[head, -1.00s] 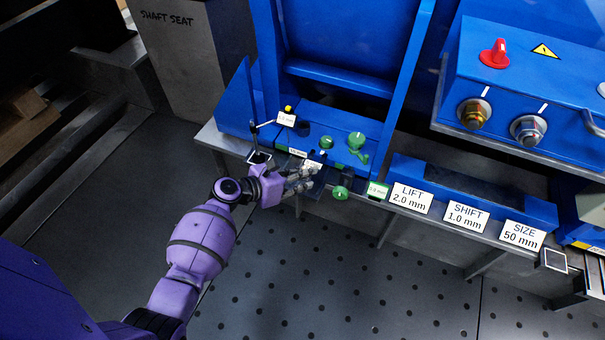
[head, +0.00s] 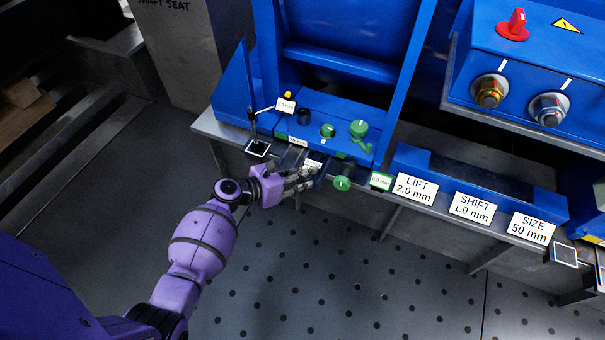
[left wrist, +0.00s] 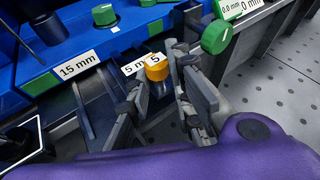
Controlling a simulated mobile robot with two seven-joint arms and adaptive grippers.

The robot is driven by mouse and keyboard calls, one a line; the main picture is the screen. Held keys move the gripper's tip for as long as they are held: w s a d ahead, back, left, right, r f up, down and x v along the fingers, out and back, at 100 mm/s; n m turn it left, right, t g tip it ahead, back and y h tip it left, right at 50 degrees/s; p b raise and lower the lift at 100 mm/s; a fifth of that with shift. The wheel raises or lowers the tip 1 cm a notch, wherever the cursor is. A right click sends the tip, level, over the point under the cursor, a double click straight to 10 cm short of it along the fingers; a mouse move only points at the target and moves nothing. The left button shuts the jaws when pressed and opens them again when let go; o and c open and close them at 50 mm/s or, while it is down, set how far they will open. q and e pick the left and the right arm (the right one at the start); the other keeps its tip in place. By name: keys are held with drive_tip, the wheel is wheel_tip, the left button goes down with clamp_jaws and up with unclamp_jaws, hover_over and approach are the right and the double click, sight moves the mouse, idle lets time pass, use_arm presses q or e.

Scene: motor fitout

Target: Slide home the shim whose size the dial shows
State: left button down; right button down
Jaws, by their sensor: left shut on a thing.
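My left gripper (head: 306,180) is at the front edge of the blue motor base (head: 345,142), shut on a small yellow-topped piece. In the left wrist view this yellow piece (left wrist: 157,68), marked 5, sits between the tips of my left gripper (left wrist: 166,85). A white tag (left wrist: 135,66) beside it reads "5 m", its end hidden. Dark plates lie at the gripper's left; which are shims I cannot tell. The dial stand (head: 254,125) stands left of the gripper; its white tag (head: 285,105) is too small to read. My right gripper is not in view.
A green knob (head: 342,183) is close right of the gripper. A "15 mm" label (left wrist: 80,64) is on the base. Signs read LIFT 2.0 mm (head: 415,188), SHIFT 1.0 mm (head: 471,207) and SIZE 50 mm (head: 530,228). The perforated floor (head: 330,270) in front is clear.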

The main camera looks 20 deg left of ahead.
use_arm(q)
drive_tip(key=shift+s+f, duration=0.3)
drive_tip(key=shift+f, duration=0.3)
drive_tip(key=shift+s+d+f+p, duration=0.15)
drive_tip(key=shift+s+d+p, duration=0.05)
drive_tip(key=shift+s+p, duration=0.15)
idle(0.8)
drive_tip(key=c, duration=1.5)
unclamp_jaws()
drive_tip(key=shift+w, duration=0.1)
drive_tip(key=shift+s+a, duration=0.25)
drive_tip(key=v, duration=0.3)
drive_tip(key=r+v, duration=0.1)
drive_tip(key=v, duration=0.7)
drive_tip(key=shift+w+r, duration=0.3)
drive_tip(key=shift+a, duration=0.1)
